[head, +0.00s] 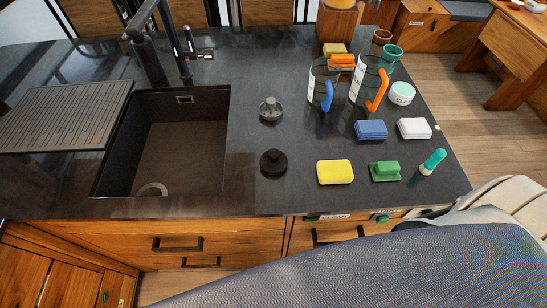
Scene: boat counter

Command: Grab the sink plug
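A black round piece with a knob on top (273,162), which looks like the sink plug, sits upright on the dark counter (240,190) to the right of the sink (180,145). Behind it stands a grey metal piece with a knob (270,109), which looks like a strainer; I cannot be certain which of the two is the plug. The sink is empty, with a round drain (152,189) partly visible near its front edge. Neither of my grippers is in view.
Right of the black piece are a yellow sponge (335,172), a green scrubber (385,171), a teal-handled brush (432,161), blue (371,129) and white (414,128) blocks, and clear jugs (368,80). A faucet (172,40) stands behind the sink. A grey-blue cushion (400,265) fills the foreground.

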